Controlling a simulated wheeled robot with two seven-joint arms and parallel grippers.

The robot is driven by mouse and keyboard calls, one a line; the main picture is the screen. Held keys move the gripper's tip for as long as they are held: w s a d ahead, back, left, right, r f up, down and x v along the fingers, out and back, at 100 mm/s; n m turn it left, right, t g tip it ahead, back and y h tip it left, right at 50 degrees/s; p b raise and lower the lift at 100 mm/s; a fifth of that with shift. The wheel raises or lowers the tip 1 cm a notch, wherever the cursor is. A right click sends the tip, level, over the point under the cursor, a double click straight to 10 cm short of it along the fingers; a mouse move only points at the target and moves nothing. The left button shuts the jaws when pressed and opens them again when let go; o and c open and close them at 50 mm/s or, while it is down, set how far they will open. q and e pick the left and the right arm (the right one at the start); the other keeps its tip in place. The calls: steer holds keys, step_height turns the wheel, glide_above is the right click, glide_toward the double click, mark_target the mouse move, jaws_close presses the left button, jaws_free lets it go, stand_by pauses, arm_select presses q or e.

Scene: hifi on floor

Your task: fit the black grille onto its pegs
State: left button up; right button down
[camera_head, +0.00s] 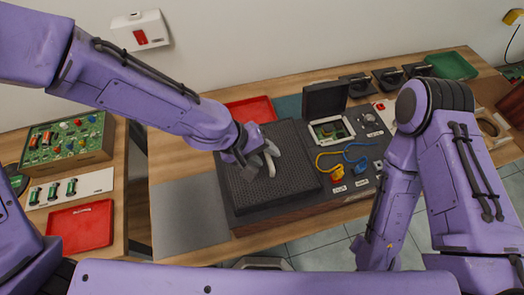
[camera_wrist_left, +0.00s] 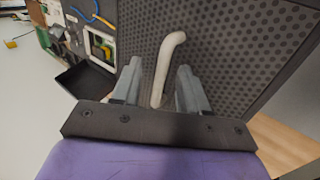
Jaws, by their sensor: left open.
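The black perforated grille (camera_head: 300,165) lies over the left part of a wood-sided hifi unit (camera_head: 290,208). It also fills much of the left wrist view (camera_wrist_left: 225,50). A pale, bent handle-like bar (camera_wrist_left: 166,62) stands out over the grille. My left gripper (camera_head: 262,160) is above the grille; in its wrist view (camera_wrist_left: 160,90) the grey fingers are open, one on each side of the bar, with gaps visible. The pegs are hidden, and I cannot tell whether the grille sits on them. My right arm is at the right; its gripper does not show.
Right of the grille are an open black lid (camera_head: 325,98), a circuit bay (camera_head: 330,131) and yellow and blue cables (camera_head: 350,152). A red tray (camera_head: 250,110) lies behind. A bare grey mat (camera_head: 190,215) is at left. Another red tray (camera_head: 80,228) is on the left table.

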arm_select(q)
steer(key=p+v, duration=0.1)
steer(key=v, duration=0.9)
steer(key=shift+r, duration=0.3)
steer(key=shift+s+a+f, duration=0.1)
steer(key=shift+s, duration=0.05)
